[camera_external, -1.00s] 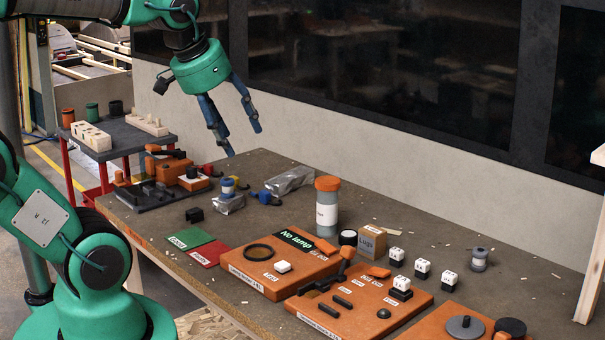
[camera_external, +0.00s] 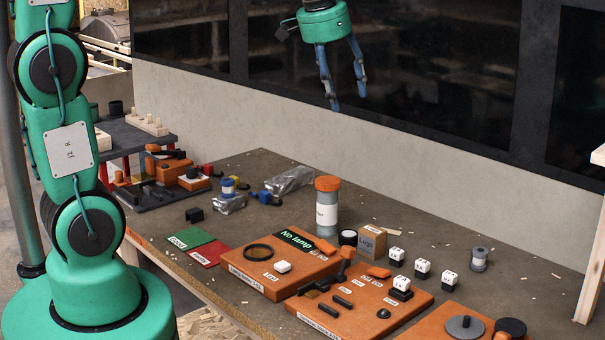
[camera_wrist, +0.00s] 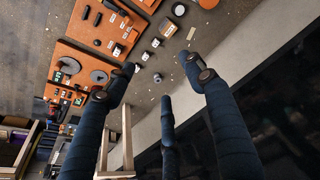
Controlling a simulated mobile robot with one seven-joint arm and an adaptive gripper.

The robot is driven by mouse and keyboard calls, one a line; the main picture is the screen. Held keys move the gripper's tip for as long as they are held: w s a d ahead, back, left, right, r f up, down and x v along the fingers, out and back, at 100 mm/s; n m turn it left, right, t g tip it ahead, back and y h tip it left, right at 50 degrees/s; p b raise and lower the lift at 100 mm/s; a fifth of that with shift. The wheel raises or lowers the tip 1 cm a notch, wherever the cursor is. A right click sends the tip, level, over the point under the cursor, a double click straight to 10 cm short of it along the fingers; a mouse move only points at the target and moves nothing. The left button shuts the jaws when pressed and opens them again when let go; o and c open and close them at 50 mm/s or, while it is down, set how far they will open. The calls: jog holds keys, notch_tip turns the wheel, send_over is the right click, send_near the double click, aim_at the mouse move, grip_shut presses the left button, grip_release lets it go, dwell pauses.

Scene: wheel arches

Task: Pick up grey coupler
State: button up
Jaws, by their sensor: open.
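A small grey, spool-like piece, which looks like the grey coupler (camera_external: 479,259), stands upright on the right part of the bench, apart from other things. In the wrist view the grey coupler (camera_wrist: 157,77) shows as a small grey spot between my fingers. My gripper (camera_external: 347,102) is high above the back of the bench, up and to the left of the coupler in the external view. Its blue fingers are spread and empty. They also frame the bench in the wrist view (camera_wrist: 160,72).
Several white-topped cubes (camera_external: 422,268) stand left of the coupler. Orange boards (camera_external: 365,305) line the front. A tall orange-capped jar (camera_external: 327,208) and a cardboard box (camera_external: 372,241) stand mid-bench. A pale wall (camera_external: 400,165) runs behind, and a wooden post (camera_external: 590,265) stands at right.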

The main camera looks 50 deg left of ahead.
jog(key=w+d+f+p, duration=0.25)
jog(key=w+d, duration=0.25)
jog(key=w, duration=0.4)
jog(key=m+g+p, duration=0.3)
jog(key=p, duration=0.7)
send_over(480, 250)
notch_tip(480, 250, down, 24)
jog(key=shift+s+d, duration=0.1)
jog(key=shift+s, duration=0.1)
jog(key=shift+f, duration=0.2)
jog(key=shift+f, duration=4.15)
jog(key=shift+w+f, duration=0.15)
jog(key=shift+f, duration=2.45)
